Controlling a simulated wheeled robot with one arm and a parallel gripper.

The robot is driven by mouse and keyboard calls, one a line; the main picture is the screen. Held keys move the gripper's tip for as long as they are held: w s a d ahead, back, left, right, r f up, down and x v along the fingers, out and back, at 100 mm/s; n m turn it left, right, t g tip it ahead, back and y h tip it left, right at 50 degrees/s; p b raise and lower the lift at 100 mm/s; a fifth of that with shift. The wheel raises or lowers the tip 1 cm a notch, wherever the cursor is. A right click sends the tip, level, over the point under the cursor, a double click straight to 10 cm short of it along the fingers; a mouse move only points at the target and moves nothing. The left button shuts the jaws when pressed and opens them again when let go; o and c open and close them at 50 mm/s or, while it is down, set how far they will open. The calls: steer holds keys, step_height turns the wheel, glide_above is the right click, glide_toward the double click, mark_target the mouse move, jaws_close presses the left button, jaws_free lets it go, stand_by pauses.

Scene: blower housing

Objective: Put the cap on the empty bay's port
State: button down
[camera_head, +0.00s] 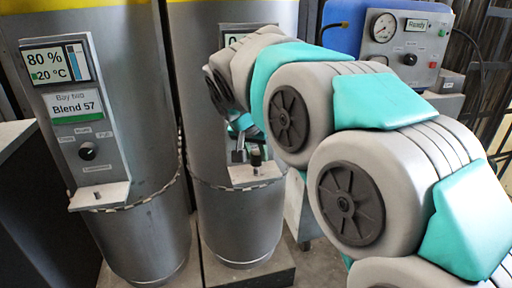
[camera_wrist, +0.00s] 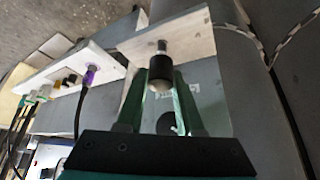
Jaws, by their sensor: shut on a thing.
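A small black cap (camera_wrist: 158,76) with a pale rounded near end is between the tips of my gripper (camera_wrist: 160,84), which is shut on it. A short metal port (camera_wrist: 159,47) sticks out of a pale ledge (camera_wrist: 195,38) just beyond the cap and in line with it. I cannot tell whether the cap is seated on the port or only close to it. In the head view my arm reaches to the ledge (camera_head: 243,177) of the middle tank (camera_head: 240,222). That tank's display (camera_head: 234,39) is mostly hidden by my arm; only a "0" shows.
The left tank (camera_head: 150,100) reads 80 %, 20 °C, with a "Bay two Blend 57" label (camera_head: 79,105) and its own ledge (camera_head: 99,196). A gauge box (camera_head: 405,45) reads "Ready" at the back right. In the wrist view, a white panel (camera_wrist: 50,75) holds a purple plug (camera_wrist: 91,74) and cables.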

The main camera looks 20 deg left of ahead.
mark_target(254, 158)
steer(key=shift+f, duration=0.1)
steer(key=shift+f+b, duration=0.85)
steer(key=shift+f, duration=0.65)
steer(key=shift+c, duration=2.3)
jaws_free()
steer(key=shift+b+v, duration=0.3)
steer(key=shift+v, duration=3.6)
